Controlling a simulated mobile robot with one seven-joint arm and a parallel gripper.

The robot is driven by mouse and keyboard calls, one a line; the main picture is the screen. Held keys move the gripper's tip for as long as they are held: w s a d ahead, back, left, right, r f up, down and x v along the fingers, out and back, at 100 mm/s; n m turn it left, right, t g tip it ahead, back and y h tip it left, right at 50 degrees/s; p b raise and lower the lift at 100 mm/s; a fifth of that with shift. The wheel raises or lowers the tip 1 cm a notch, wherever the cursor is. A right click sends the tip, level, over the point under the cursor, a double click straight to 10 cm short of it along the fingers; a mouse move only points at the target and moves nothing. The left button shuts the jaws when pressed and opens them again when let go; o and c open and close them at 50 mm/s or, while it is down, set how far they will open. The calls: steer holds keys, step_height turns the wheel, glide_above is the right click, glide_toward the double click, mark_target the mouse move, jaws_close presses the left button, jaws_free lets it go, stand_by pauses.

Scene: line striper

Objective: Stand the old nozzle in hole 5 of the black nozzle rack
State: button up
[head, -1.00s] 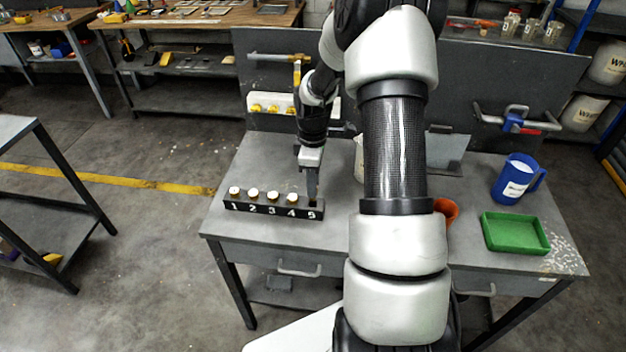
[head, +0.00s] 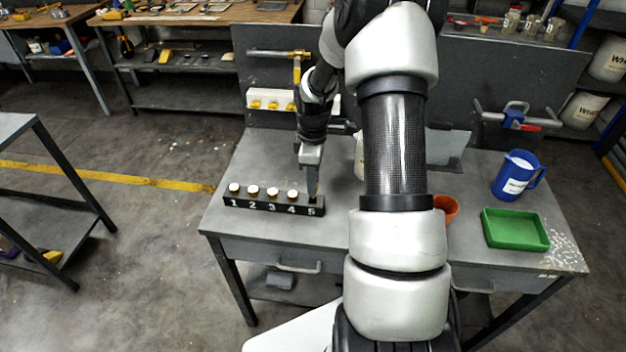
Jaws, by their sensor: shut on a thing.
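The black nozzle rack (head: 272,207) stands near the left front of the grey workbench, with its holes numbered 1 to 5. Round white-topped pieces stand at holes 1 to 4. My gripper (head: 313,194) points down directly over hole 5, its fingertips close to the rack's top. It is shut on the old nozzle, of which only a small brownish bit shows between and below the fingers. How deep the nozzle sits in the hole cannot be made out.
A green tray (head: 515,230) and a blue jug (head: 518,176) stand on the bench's right side. An orange cup (head: 446,208) is partly hidden behind my arm. A grey back panel (head: 270,72) with a pipe and yellow fittings rises behind. The bench top (head: 262,172) behind the rack is clear.

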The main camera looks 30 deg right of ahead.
mark_target(313, 197)
steer(key=shift+f+b, duration=1.6)
steer(key=shift+f, duration=0.7)
stand_by(0.9)
steer(key=o, duration=1)
steer(key=shift+o, duration=0.7)
steer(key=shift+o, duration=1.2)
steer(key=shift+r, duration=0.15)
steer(key=shift+r+p, duration=2.45)
steer(key=shift+r, duration=0.9)
